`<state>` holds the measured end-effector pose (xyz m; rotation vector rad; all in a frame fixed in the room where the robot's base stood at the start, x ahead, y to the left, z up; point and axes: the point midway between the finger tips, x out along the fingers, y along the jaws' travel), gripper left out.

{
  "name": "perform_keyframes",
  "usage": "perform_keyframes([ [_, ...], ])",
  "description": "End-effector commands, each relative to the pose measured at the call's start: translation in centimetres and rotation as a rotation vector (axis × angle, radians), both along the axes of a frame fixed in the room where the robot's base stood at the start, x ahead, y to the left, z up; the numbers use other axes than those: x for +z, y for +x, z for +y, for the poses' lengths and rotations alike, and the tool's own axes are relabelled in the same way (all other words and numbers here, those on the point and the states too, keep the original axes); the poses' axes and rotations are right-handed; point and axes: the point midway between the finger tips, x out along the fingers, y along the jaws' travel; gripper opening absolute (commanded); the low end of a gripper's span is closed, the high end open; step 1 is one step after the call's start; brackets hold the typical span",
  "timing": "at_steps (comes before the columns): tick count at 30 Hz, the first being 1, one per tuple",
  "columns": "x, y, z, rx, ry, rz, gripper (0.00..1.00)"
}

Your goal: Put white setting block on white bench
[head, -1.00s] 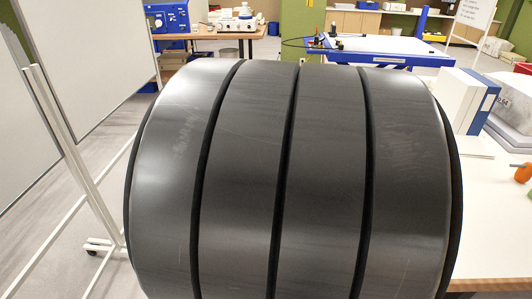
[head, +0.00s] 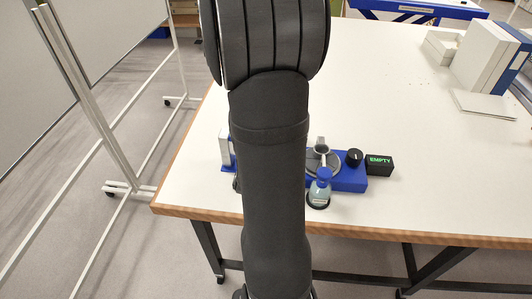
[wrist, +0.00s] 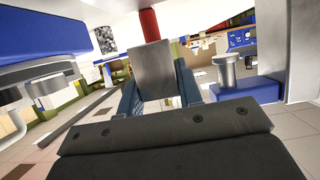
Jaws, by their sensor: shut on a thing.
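In the wrist view my gripper (wrist: 157,82) is shut on a small upright block, which I take to be the white setting block (wrist: 153,66). It looks grey in the shade and sits between the two blue fingers. In the head view my arm hides the gripper and the block. The white bench (head: 420,150) has a wooden edge and fills the right and middle of the head view. Whether the block touches anything besides the fingers I cannot tell.
A blue device with a round plate (head: 348,178), a small bottle (head: 319,190) and a black "EMPTY" display (head: 379,165) stand near the bench's front edge. White and blue binders (head: 484,55) stand at the back right. The bench's right front is clear.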

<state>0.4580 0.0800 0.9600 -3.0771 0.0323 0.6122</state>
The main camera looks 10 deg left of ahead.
Motion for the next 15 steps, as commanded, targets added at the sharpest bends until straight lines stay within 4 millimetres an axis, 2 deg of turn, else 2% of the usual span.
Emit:
perform_keyframes([
  [10, -3.0, 0.0, 0.0, 0.000, -0.002, 0.003, 0.05],
  [15, -3.6, 0.0, 0.0, 0.000, 0.000, 0.001, 0.05],
])
